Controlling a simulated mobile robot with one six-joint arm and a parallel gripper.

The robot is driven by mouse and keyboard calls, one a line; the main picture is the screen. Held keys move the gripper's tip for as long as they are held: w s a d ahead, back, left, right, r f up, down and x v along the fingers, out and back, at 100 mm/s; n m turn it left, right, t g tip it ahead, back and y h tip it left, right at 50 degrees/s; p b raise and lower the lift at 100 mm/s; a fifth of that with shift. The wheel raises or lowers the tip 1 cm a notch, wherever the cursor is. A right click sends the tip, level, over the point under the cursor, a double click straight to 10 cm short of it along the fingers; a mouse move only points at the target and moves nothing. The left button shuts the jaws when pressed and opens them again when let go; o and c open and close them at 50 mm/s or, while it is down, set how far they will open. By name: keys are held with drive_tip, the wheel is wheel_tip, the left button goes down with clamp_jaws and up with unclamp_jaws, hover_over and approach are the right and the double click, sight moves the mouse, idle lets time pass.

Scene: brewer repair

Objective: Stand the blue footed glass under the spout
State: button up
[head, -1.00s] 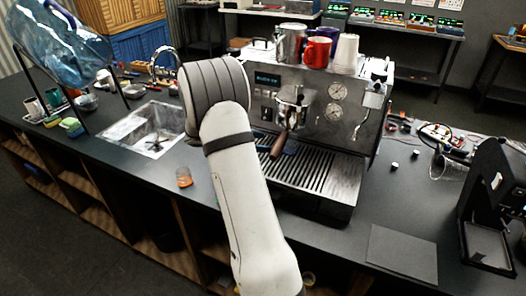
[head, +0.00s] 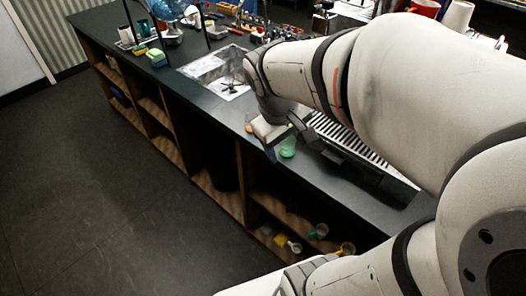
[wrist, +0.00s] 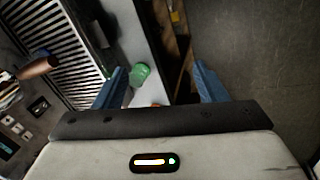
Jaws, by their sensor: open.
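I cannot make out a blue footed glass in either current view. A green glass (head: 287,148) stands near the counter's front edge, close to my gripper. It also shows in the wrist view (wrist: 140,75), near the left finger; its base is unclear. My gripper (wrist: 160,66) is open above the counter edge, its two blue fingers apart with nothing clearly held. The espresso machine's slatted drip tray (wrist: 68,42) is at the left of the wrist view, with a brown portafilter handle (wrist: 38,67) over it. In the head view my arm hides most of the machine; the spout is not clearly visible.
The sink (head: 222,72) is left of the machine. Open shelves (head: 215,195) run under the black counter (head: 182,92), with several small items low at the right. Mugs and trays stand at the counter's far left. The floor in front is clear.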

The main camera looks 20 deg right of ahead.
drive_tip(key=s+a+m+t+y, duration=0.2)
drive_tip(key=s+a+m, duration=0.1)
drive_tip(key=s+a, duration=0.2)
drive_tip(key=shift+a+y, duration=0.4)
drive_tip(key=shift+a, duration=0.05)
drive_tip(key=shift+r, duration=0.1)
